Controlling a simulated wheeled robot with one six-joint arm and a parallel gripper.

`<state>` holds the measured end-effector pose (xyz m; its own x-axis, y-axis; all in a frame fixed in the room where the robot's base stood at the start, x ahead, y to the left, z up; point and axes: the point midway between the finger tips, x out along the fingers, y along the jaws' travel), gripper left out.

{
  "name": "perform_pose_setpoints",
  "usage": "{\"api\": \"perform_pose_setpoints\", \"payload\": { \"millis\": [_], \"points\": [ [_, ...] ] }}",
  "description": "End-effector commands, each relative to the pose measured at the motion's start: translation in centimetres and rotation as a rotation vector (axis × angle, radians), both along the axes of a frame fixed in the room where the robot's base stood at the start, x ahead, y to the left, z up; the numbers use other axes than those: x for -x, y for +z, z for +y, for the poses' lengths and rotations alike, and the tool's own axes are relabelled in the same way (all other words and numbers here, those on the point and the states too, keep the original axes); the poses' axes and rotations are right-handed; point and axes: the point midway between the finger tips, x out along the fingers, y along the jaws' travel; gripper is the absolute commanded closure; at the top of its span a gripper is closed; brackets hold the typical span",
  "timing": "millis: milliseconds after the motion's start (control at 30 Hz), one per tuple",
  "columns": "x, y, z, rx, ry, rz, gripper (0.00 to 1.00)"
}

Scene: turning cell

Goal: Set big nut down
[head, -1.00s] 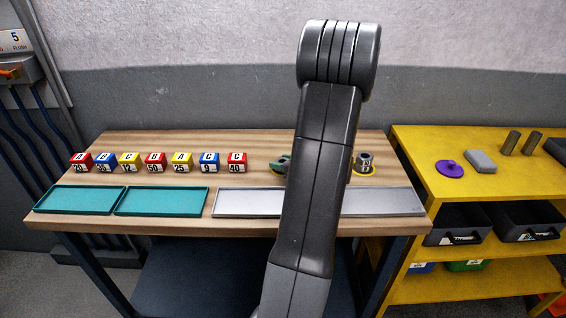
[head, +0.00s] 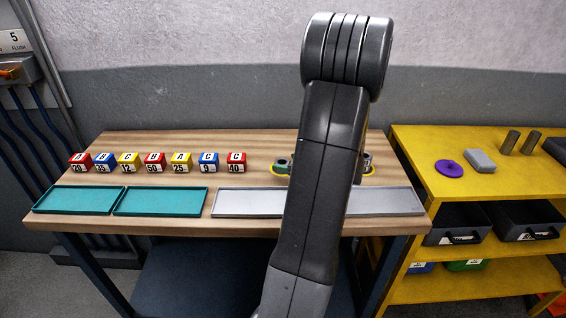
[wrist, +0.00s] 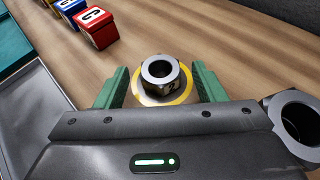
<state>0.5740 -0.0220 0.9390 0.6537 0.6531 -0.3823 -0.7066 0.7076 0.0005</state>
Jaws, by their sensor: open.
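A grey steel nut (wrist: 160,72) with a round bore stands upright on a yellow-ringed round spot (wrist: 146,99) on the bench, in the wrist view. My gripper (wrist: 161,88) is open, with one green finger on each side of this nut and visible gaps between. A nut (head: 283,164) on a yellow ring also shows just left of my arm in the head view, beside a green finger. A second grey nut (wrist: 296,122) stands outside the jaws at the right edge of the wrist view. My arm hides most of the gripper in the head view.
Red, blue and yellow lettered blocks (head: 153,162) stand in a row to the left. Two teal trays (head: 80,199) and grey trays (head: 385,202) line the bench front. A yellow shelf (head: 420,150) stands right. Bare wood lies behind the blocks.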

Motion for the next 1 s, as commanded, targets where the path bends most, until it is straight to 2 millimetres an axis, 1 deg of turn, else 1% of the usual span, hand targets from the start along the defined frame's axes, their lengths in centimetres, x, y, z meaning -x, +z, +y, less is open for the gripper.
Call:
{"api": "perform_pose_setpoints", "payload": {
  "millis": [33, 200, 400, 600, 867, 1000],
  "points": [
    [0.7, 0.5, -1.0, 0.002, -0.004, -0.002, 0.37],
    [3.2, 1.9, -3.3, 0.002, -0.003, -0.002, 0.37],
    [5.1, 3.0, -5.2, 0.001, -0.002, -0.001, 0.37],
    [5.7, 3.3, -5.7, 0.001, 0.0, 0.0, 0.37],
    [5.7, 3.3, -5.7, 0.001, 0.0, 0.001, 0.37],
    [5.7, 3.7, -5.7, 0.001, 0.0, 0.001, 0.37]
  ]
}}
